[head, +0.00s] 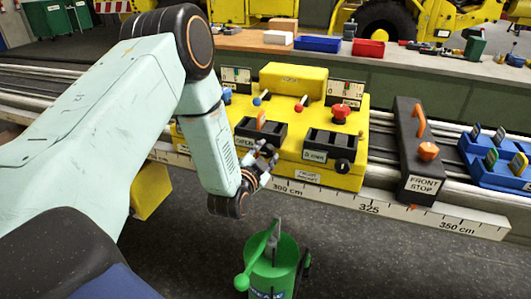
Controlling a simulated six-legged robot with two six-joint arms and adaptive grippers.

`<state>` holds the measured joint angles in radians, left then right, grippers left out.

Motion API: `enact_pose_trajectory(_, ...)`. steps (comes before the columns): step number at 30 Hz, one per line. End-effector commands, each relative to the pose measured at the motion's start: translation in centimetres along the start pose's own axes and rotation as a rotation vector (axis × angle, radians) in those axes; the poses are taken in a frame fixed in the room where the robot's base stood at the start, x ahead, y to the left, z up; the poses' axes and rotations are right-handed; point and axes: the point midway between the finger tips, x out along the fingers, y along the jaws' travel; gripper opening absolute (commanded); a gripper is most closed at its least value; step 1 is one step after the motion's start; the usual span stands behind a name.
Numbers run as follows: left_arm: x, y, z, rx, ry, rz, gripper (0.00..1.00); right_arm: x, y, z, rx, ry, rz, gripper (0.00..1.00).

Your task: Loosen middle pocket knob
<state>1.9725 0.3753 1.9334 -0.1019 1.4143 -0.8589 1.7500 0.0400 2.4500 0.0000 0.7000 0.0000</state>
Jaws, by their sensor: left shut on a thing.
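A yellow carriage (318,139) sits on the rail in the middle of the head view. On it is a black middle pocket (258,130) with an orange piece standing in it. My left gripper (264,164) is at the lower right front of this pocket. It is shut on what appears to be the middle pocket knob, which its fingers mostly hide. To the right, another black pocket (331,142) shows its black knob (342,166) uncovered on the front. My left arm hides the left end of the carriage. My right gripper is not in view.
A black front stop (420,165) with orange handle and knob stands right of the carriage. A blue rack (490,163) is at far right. A scale strip (390,208) runs along the rail. A green bin (272,270) stands below on the floor.

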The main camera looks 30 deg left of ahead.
Motion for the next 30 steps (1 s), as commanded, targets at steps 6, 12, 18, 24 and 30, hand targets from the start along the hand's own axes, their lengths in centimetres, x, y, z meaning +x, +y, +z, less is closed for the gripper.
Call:
enact_pose_trajectory(6, -0.1, 0.1, 0.2, -0.203, 0.015, 0.021, 0.07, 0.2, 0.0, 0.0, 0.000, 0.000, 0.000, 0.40)
enact_pose_trajectory(12, -0.1, 0.1, 0.3, -0.392, 0.032, 0.038, 0.07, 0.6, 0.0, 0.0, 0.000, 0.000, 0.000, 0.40)
enact_pose_trajectory(18, -0.1, 0.2, 0.4, -0.580, 0.048, 0.054, 0.07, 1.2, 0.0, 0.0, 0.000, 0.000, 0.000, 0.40)
enact_pose_trajectory(24, 0.0, 0.2, 0.5, -0.769, 0.066, 0.071, 0.07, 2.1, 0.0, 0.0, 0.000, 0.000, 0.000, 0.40)
enact_pose_trajectory(30, 0.0, 0.3, 0.5, -0.956, 0.084, 0.089, 0.07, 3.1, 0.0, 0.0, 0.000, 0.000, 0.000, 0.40)
